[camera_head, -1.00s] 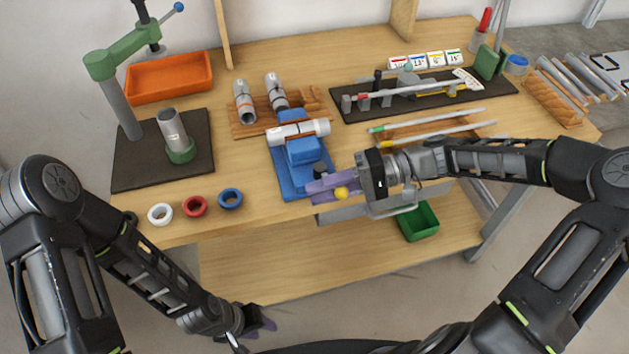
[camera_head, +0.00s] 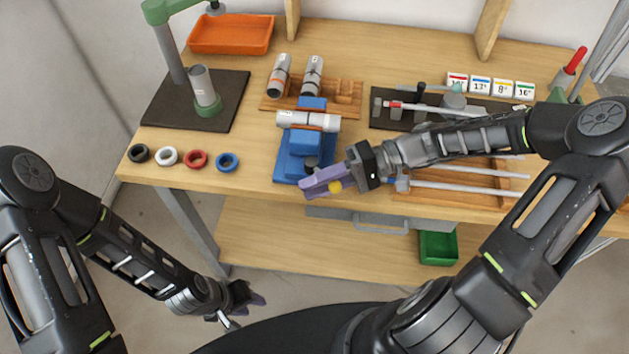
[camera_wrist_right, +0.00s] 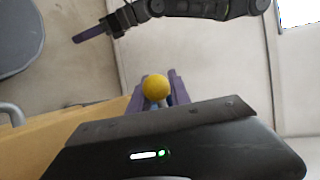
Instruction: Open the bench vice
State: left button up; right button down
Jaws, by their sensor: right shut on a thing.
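The blue bench vice (camera_head: 298,146) stands near the bench's front edge in the head view. A whitish pipe (camera_head: 292,120) with an orange-brown band lies across its top, at the jaws. My right gripper (camera_head: 318,184) is at the vice's front right, its purple fingers shut on the vice handle. The handle's yellow ball end (camera_head: 335,187) shows beside the fingers, and the ball also shows between them in the right wrist view (camera_wrist_right: 155,87). The fingers hide most of the handle. My left gripper (camera_head: 252,297) hangs low in front of the bench, apart from the vice; its opening is unclear.
Several coloured rings (camera_head: 196,160) lie left of the vice. A wooden rack (camera_head: 345,98) with pipes stands behind it. A green press stands on a dark mat (camera_head: 160,115). Rods lie on the right under my right arm. A green bin (camera_head: 437,247) sits on the lower shelf.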

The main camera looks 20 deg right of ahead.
jog(key=c, duration=1.3)
grip_release()
jog(key=shift+r, duration=0.1)
